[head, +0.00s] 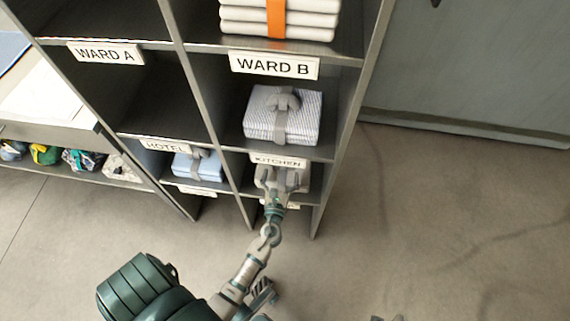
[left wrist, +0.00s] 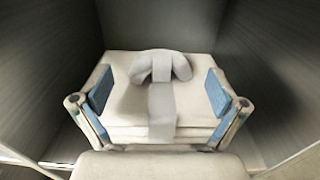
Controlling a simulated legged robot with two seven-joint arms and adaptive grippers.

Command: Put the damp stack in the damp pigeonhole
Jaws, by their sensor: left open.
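My left gripper (head: 274,178) reaches into the pigeonhole below the KITCHEN label (head: 278,161). In the left wrist view the left gripper (left wrist: 158,100) is open, its blue-padded fingers on either side of a pale folded stack (left wrist: 125,118). A grey band with a knot (left wrist: 160,68) runs over this stack. The stack also shows partly behind the gripper in the head view (head: 301,180). I cannot read any damp label; the label below this pigeonhole is mostly hidden by my gripper. Small grey tips at the bottom edge of the head view may be my right gripper.
A striped stack (head: 258,123) with a grey band sits above. A blue stack (head: 187,168) lies under the HOTEL label (head: 166,146). The WARD A pigeonhole (head: 158,92) looks empty. A low shelf (head: 140,183) with bundles stands left; floor at right is clear.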

